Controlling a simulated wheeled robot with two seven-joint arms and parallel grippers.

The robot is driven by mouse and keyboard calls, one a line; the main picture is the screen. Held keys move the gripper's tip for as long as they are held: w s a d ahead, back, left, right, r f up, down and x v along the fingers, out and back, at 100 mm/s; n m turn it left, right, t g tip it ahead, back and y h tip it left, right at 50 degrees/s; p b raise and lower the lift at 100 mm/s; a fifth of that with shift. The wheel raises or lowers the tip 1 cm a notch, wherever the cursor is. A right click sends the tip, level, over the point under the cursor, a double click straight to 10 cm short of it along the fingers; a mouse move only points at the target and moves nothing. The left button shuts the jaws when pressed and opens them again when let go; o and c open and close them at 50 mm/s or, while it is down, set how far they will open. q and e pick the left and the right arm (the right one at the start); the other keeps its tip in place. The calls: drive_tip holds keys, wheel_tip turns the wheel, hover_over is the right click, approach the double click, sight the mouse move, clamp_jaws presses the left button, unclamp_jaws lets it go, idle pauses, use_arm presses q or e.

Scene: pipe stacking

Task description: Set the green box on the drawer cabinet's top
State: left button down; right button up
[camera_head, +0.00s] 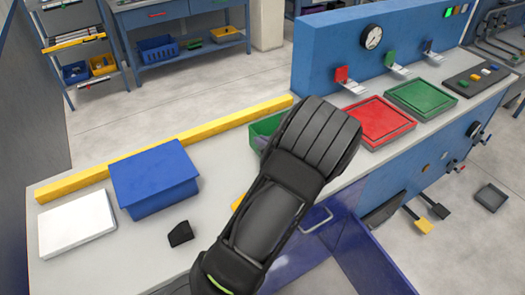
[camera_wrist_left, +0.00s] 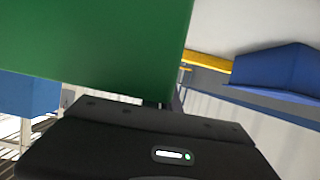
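The green box (camera_head: 264,130) is on the far side of the worktop, beside the yellow strip, with most of it hidden behind my left arm. In the left wrist view the green box (camera_wrist_left: 90,45) fills the upper left, close to my left gripper (camera_wrist_left: 158,104). The fingers are almost fully hidden there, so I cannot tell whether they are shut on its wall. The drawer cabinet, a blue block with an overhanging top (camera_head: 153,174), stands on the left of the worktop; its top is bare. The cabinet also shows at the right of the left wrist view (camera_wrist_left: 278,70).
A white block (camera_head: 76,224) lies left of the cabinet and a small black piece (camera_head: 181,233) in front of it. The yellow strip (camera_head: 165,147) runs along the back edge. Red (camera_head: 375,122) and green (camera_head: 421,98) trays lie to the right, before a blue panel (camera_head: 340,45).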

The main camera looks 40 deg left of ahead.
use_arm(q)
drive_tip(key=shift+f, duration=2.05)
drive_tip(key=shift+f, duration=0.2)
drive_tip(key=c, duration=1.6)
unclamp_jaws()
drive_tip(key=shift+r, duration=0.2)
drive_tip(key=v, duration=1.2)
